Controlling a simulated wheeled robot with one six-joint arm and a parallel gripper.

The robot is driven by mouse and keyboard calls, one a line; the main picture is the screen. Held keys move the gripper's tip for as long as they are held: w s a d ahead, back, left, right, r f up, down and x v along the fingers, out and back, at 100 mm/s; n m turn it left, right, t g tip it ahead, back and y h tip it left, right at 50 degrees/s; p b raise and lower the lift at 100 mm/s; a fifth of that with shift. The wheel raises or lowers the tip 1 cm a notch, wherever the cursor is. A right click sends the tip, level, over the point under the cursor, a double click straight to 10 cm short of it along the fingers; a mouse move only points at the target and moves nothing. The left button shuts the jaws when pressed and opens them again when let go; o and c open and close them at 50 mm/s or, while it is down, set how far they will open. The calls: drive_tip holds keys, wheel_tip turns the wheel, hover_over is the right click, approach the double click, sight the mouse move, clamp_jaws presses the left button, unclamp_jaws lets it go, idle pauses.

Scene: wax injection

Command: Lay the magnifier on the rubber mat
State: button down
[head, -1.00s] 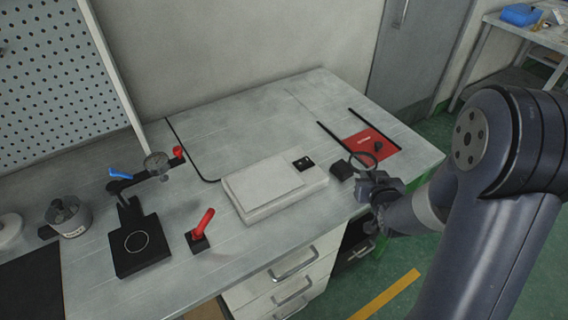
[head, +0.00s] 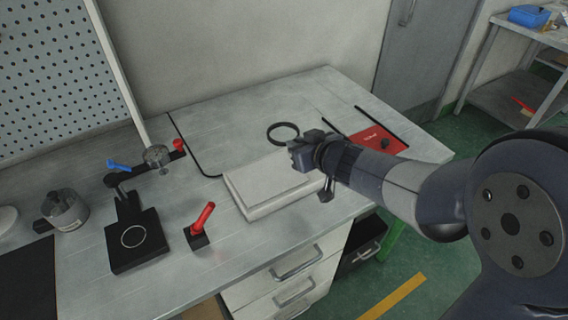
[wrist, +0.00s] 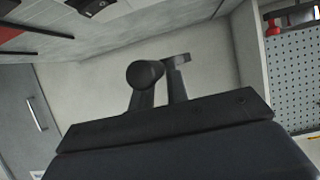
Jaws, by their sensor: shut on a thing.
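The magnifier (head: 283,127) shows in the head view as a black ring, held out beyond my gripper above the back of the white box. My gripper (head: 298,146) is shut on it, and its grip on the handle is mostly hidden there. In the wrist view my gripper's fingers (wrist: 162,82) stand close together with a dark round end, likely the magnifier's handle (wrist: 145,73), at their tips. A flat black mat (head: 26,280), likely the rubber mat, lies at the far left, cut by the picture edge and away from my gripper.
The white box (head: 270,188) lies below my gripper. A red clamp (head: 201,225), a black gauge stand (head: 135,246) and a metal pot (head: 66,212) stand between it and the mat. A red sheet (head: 377,139) lies right. The bench's back middle is clear.

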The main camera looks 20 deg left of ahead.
sight(297, 179)
drive_tip(key=shift+f, duration=0.1)
drive_tip(key=shift+f+b, duration=2.9)
drive_tip(key=shift+f, duration=1.8)
drive_tip(key=shift+f, duration=0.2)
drive_tip(key=c, duration=1.4)
unclamp_jaws()
drive_tip(key=shift+b, duration=0.35)
